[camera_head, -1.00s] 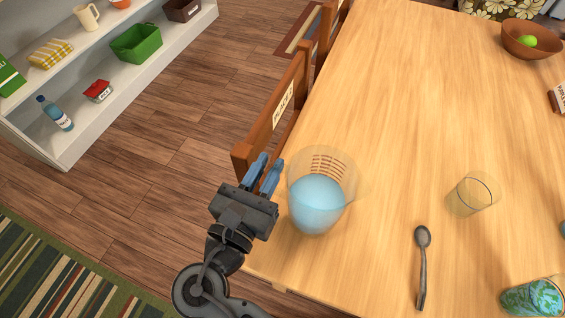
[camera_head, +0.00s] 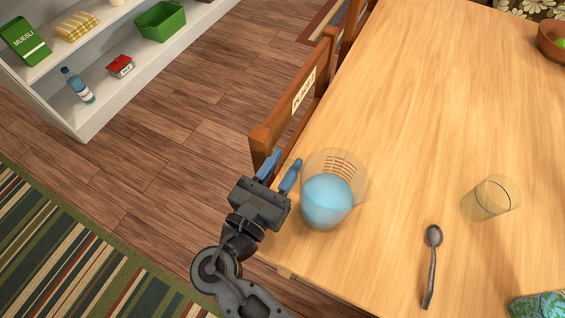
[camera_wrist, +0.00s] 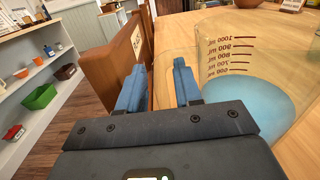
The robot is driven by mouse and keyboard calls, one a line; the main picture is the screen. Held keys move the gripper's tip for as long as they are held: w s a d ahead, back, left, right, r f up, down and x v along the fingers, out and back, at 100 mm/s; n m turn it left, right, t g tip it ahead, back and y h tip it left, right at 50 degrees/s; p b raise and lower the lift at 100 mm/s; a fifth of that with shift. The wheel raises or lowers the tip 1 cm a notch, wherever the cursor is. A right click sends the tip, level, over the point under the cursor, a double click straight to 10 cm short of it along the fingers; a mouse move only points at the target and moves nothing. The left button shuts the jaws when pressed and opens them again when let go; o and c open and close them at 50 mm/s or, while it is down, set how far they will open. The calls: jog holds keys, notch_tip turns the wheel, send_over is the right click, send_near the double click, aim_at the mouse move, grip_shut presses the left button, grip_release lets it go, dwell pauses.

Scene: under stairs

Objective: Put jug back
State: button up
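The clear measuring jug (camera_head: 328,188) stands upright near the corner of the wooden table and holds pale blue liquid. In the wrist view the jug (camera_wrist: 262,75) is close at the right, with brown volume marks on its wall. My gripper (camera_head: 280,170) is just left of the jug, by the table edge. I cannot tell whether that finger touches the jug.
A wooden chair (camera_head: 294,105) with a label stands against the table's left side. White shelves (camera_head: 75,120) stand at upper left. Open floor lies between.

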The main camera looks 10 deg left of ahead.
jog(key=shift+o, duration=0.9)
jog(key=shift+r, duration=0.15)
jog(key=v, duration=1.2)
jog(key=shift+b, duration=0.45)
